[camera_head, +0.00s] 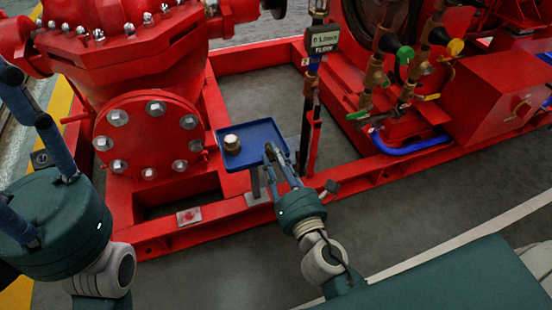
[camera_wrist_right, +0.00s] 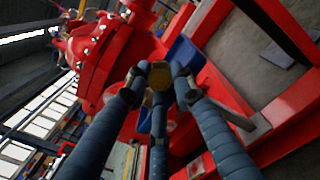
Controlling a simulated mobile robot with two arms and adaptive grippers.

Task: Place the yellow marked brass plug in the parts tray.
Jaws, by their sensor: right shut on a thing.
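A blue parts tray (camera_head: 262,131) stands on a post at the red frame. A brass plug (camera_head: 231,143) with a pale top sits in its left part. My right gripper (camera_head: 270,152) reaches over the tray's right side. In the right wrist view its fingers (camera_wrist_right: 160,80) are closed around a dull yellow-brown piece (camera_wrist_right: 160,77), seemingly the yellow marked plug. The tray also shows behind the fingers in the wrist view (camera_wrist_right: 185,54). My left gripper (camera_head: 40,125) is at the left edge, away from the tray, with its fingertips not clearly seen.
A big red pump housing (camera_head: 150,135) stands left of the tray. A dark upright post with a sign (camera_head: 324,39) stands close to its right.

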